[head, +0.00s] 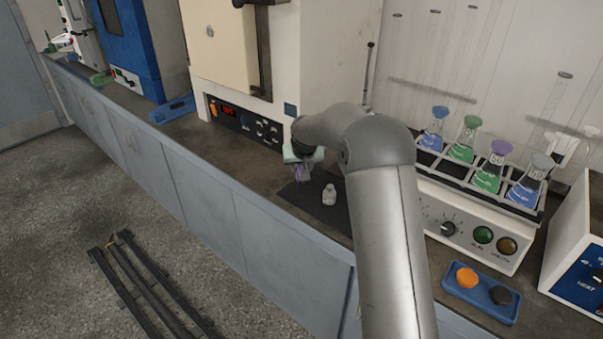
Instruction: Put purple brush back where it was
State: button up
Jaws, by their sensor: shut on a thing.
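My gripper (303,172) is over the dark mat (290,192) on the bench, in front of the large white machine. It is shut on a small purple thing, seemingly the purple brush (301,173), which shows only partly between and below the fingers. I cannot tell whether the brush touches the mat or hangs just above it. My forearm hides part of the bench behind and to the right.
A small pale bottle (329,195) stands on the mat, just right of the gripper. At right are a shaker (463,236) holding several stoppered flasks and a blue tray (480,306) with orange and black round things. The bench's front edge is close to the mat.

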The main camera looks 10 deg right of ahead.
jog(key=shift+w+f, duration=0.2)
jog(key=shift+f, duration=1.6)
jog(key=o, duration=1.3)
jog(key=shift+f, duration=0.1)
